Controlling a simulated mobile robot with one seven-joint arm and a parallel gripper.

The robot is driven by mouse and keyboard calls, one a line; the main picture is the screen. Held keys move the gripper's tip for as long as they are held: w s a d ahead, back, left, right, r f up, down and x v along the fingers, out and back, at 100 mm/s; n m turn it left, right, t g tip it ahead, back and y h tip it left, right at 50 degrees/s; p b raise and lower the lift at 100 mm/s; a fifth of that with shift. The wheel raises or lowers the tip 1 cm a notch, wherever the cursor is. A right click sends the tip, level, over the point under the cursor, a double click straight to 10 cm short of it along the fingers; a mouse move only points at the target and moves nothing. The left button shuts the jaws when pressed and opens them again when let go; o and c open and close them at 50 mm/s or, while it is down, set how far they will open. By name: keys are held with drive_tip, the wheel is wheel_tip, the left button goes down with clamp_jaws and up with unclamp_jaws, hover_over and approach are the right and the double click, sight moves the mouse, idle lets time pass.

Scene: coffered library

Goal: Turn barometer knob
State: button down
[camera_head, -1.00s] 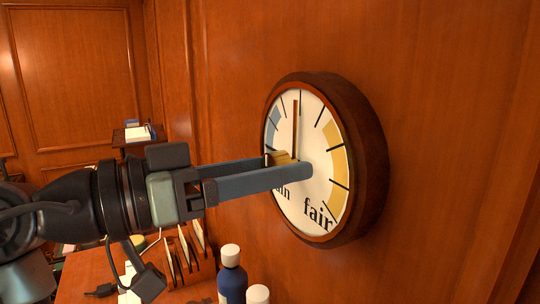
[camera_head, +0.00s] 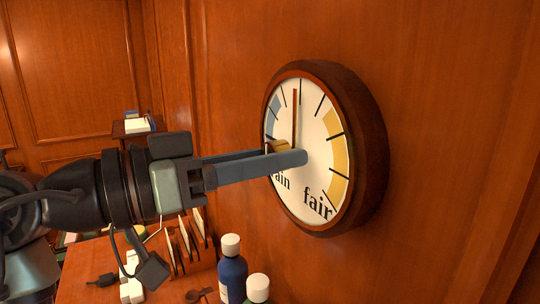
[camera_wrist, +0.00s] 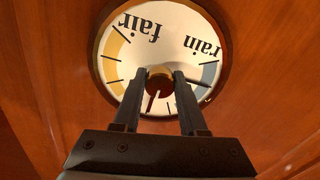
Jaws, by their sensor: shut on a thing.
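The round barometer (camera_head: 378,150) hangs on the wood wall, with a dark wooden rim and a white dial. The dial bears "rain", "fair", a blue band and a yellow band. A reddish needle (camera_head: 294,115) points nearly straight up in the head view. A brass knob (camera_head: 278,146) stands out at the dial's centre. My gripper (camera_head: 287,153) reaches in from the left and is shut on the knob. In the wrist view the gripper (camera_wrist: 160,76) has one finger on each side of the knob (camera_wrist: 159,83). The near finger hides part of the knob in the head view.
Below the arm is a wooden desk (camera_head: 85,285) with a blue white-capped bottle (camera_head: 232,278), a second white-capped bottle (camera_head: 257,285) and an upright rack (camera_head: 185,245). A small shelf (camera_head: 130,132) with books is at the back left. The wall right of the barometer is clear.

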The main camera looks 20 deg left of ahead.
drive_tip(key=n+p, duration=0.1)
drive_tip(key=n, duration=0.1)
drive_tip(key=n+p, duration=0.1)
drive_tip(key=n, duration=0.1)
drive_tip(key=shift+r+n+p, duration=0.2)
drive_tip(key=shift+n+p, duration=0.15)
drive_tip(key=shift+n, duration=0.05)
drive_tip(key=n+p, duration=0.3)
drive_tip(key=n, duration=0.1)
drive_tip(key=shift+r+n+p, duration=0.1)
drive_tip(key=shift+n+p, duration=0.2)
drive_tip(key=n+p, duration=0.5)
drive_tip(key=shift+r+p, duration=0.1)
drive_tip(key=shift+p, duration=0.2)
drive_tip(key=n+p, duration=0.3)
drive_tip(key=shift+f, duration=0.2)
drive_tip(key=shift+f+n+p, duration=0.1)
drive_tip(key=shift+n+p, duration=0.2)
drive_tip(key=shift+c, duration=2.2)
unclamp_jaws()
drive_tip(key=shift+s+a, duration=0.1)
